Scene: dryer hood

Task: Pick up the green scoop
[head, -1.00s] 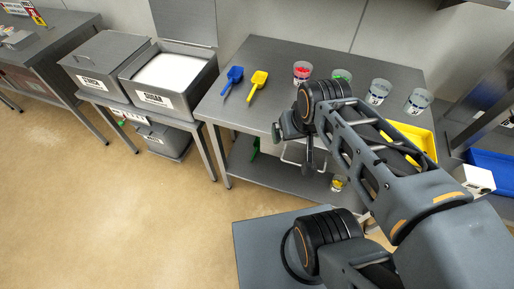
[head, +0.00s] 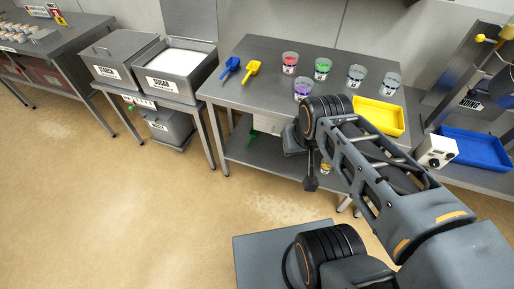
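A green object (head: 252,137), probably the green scoop, shows on the lower shelf (head: 272,158) of the middle steel table. It is small and partly hidden under the tabletop, so its full shape is unclear. My gripper (head: 309,178) hangs in front of the table, to the right of the green object and apart from it. My arm hides part of the gripper, and its fingers are too small and dark to read as open or shut. I see nothing held in it.
On the tabletop (head: 240,95) lie a blue scoop (head: 230,68) and a yellow scoop (head: 252,69), with several labelled cups and a yellow tray (head: 380,116). A sugar bin (head: 178,84) stands at left. A blue tray (head: 476,149) is at right. The floor in front is clear.

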